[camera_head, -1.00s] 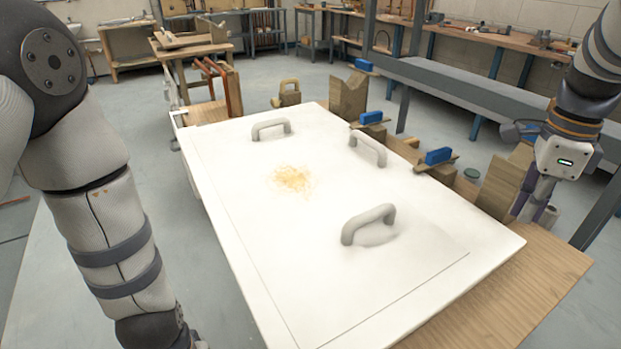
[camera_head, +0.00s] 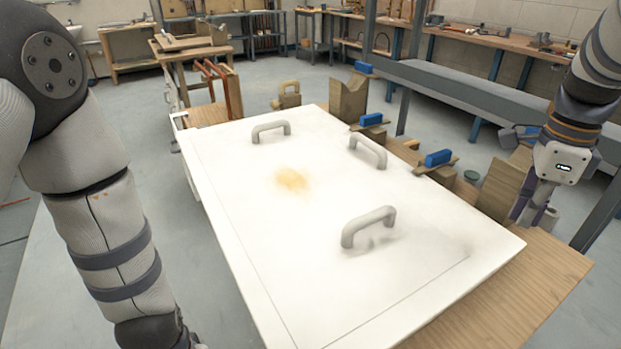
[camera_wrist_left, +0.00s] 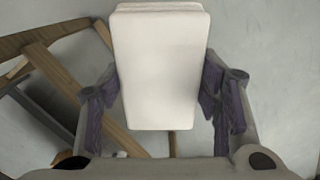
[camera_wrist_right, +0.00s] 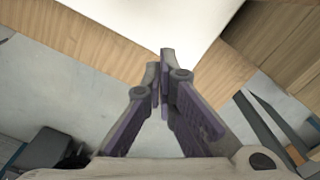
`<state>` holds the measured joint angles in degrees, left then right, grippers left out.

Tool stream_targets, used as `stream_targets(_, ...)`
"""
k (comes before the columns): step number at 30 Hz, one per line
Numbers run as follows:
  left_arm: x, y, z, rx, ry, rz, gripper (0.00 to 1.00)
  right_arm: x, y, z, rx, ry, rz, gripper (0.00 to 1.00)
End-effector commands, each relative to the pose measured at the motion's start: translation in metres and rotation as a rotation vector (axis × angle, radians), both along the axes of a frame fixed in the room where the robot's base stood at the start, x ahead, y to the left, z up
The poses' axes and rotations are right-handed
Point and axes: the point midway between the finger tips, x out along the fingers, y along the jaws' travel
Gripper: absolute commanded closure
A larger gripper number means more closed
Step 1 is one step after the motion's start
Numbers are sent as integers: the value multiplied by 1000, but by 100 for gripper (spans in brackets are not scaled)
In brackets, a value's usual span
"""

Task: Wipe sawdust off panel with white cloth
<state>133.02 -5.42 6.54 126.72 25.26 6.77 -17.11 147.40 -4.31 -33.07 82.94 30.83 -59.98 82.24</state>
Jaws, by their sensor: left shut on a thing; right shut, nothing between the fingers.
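The white panel (camera_head: 330,280) lies on a wooden bench and carries three grey handles (camera_head: 370,226). A small yellowish patch of sawdust (camera_head: 292,180) lies on its upper left part, with blurred edges. My left gripper (camera_wrist_left: 160,100) is shut on a folded white cloth (camera_wrist_left: 160,65), which shows in the left wrist view. In the head view my left arm comes down at the left, and its gripper and the cloth are out of the picture. My right gripper (camera_head: 530,215) is shut and empty beside the panel's right edge; its fingertips (camera_wrist_right: 165,75) meet in the right wrist view.
Blue-handled tools (camera_head: 438,158) and wooden blocks (camera_head: 348,98) stand along the panel's far right edge. Bare bench top (camera_head: 520,290) shows at the right front. A grey beam (camera_head: 470,85) runs behind, and open floor lies left of the panel.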

Motion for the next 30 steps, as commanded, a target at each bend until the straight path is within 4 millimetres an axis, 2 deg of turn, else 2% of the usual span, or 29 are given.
stream_targets(30, -1, 0, -2, 0, 4, 0, 65, 0, 0, -21, 0, 0, -1, 100)
